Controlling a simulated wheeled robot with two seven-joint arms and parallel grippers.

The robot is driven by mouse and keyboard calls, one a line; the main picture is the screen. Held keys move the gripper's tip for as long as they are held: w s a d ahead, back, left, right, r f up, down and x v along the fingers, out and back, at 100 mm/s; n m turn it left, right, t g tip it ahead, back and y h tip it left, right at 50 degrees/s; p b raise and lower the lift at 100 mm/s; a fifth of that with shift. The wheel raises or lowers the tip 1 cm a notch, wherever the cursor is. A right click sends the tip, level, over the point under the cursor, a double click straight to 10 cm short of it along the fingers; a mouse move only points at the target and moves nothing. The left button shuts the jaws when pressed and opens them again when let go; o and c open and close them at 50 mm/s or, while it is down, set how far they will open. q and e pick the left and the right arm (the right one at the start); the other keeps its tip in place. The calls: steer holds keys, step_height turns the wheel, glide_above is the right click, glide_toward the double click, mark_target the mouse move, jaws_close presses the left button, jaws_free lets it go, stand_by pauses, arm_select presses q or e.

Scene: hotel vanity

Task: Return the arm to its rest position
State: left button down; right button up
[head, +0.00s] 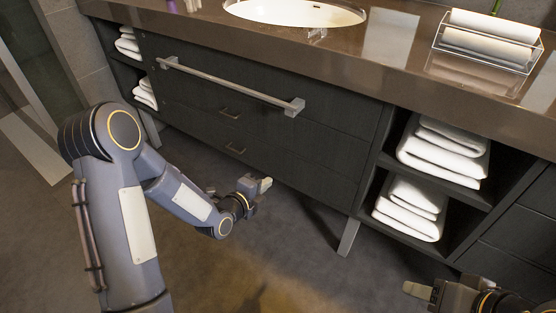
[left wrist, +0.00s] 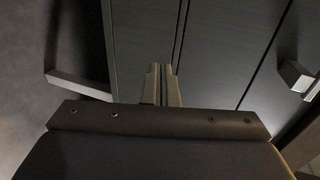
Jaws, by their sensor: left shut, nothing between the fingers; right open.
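My left gripper (head: 262,186) is in front of the lower part of the dark vanity cabinet (head: 330,150), low over the floor. It is shut and holds nothing. In the left wrist view its fingers (left wrist: 161,84) show closed together, with dark cabinet panels beyond them. My left arm reaches in from the left and bends at the elbow. My right gripper (head: 420,291) is at the bottom right edge of the head view, partly cut off, with one light finger clearly seen.
The stone counter (head: 345,60) carries a sink (head: 295,12) and a clear tray (head: 485,55) of rolled towels. A towel bar (head: 228,84) juts from the cabinet front. Folded towels (head: 440,155) fill open shelves at the right. A cabinet leg (head: 348,237) stands nearby. The floor (head: 300,270) in front is clear.

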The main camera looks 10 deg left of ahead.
arm_select(q)
steer(key=s+a+r+n+g+y, duration=0.35)
steer(key=s+a+r+n, duration=0.45)
steer(key=s+r+n, duration=0.4)
steer(key=s+d+r+n+g+h, duration=0.1)
steer(key=s+n+g, duration=0.1)
steer(key=s+n, duration=0.55)
steer(key=s+d+r+n+g+h, duration=0.15)
steer(key=s+n, duration=0.35)
steer(key=s, duration=0.5)
step_height(320, 180, up, 33)
steer(key=p, duration=3.3)
steer(key=shift+s+g+y, duration=0.2)
steer(key=shift+g+y, duration=0.1)
steer(key=shift+y, duration=0.1)
steer(key=shift+a, duration=0.1)
